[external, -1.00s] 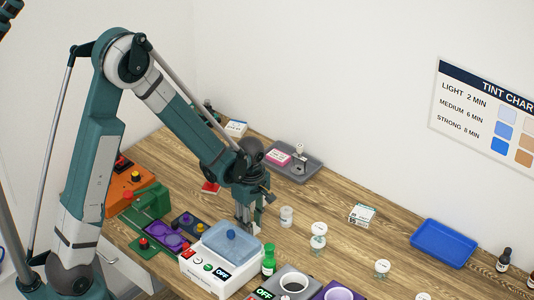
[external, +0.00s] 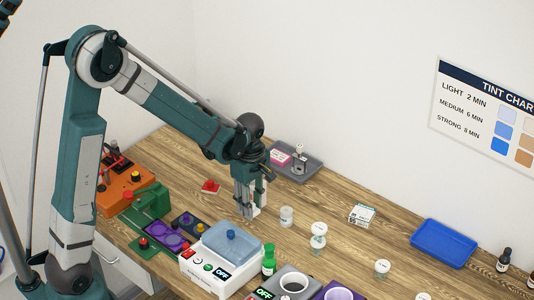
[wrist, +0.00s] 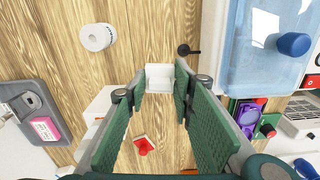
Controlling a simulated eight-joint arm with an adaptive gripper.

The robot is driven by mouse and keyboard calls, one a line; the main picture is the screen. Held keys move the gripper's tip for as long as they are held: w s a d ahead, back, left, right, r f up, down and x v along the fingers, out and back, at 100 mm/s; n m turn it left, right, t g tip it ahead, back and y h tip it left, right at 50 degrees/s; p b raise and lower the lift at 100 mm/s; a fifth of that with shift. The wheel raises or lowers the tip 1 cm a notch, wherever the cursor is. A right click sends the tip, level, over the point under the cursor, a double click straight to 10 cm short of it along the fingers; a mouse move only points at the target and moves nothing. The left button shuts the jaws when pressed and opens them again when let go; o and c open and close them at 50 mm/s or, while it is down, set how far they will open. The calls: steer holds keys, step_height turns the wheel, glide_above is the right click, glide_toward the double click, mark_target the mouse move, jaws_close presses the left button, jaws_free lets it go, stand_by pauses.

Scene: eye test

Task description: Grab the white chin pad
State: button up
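The white chin pad (wrist: 160,78) appears as a small white block between my fingertips in the wrist view. My gripper (wrist: 161,80) has its two green-padded fingers closed in on either side of it. In the external view my gripper (external: 250,211) points down above the wooden table, left of a white jar (external: 286,217). A small white patch of the pad (external: 256,211) shows at the fingertips there, partly hidden by the fingers. It appears held clear of the table.
A white machine with a blue lid (external: 228,247) stands in front of my gripper. A red piece (external: 210,187) lies to the left. A grey tray (external: 308,170) with a pink box is behind. A blue tray (external: 443,243) is at right.

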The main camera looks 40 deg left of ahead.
steer(key=shift+r, duration=0.85)
steer(key=shift+w, duration=0.1)
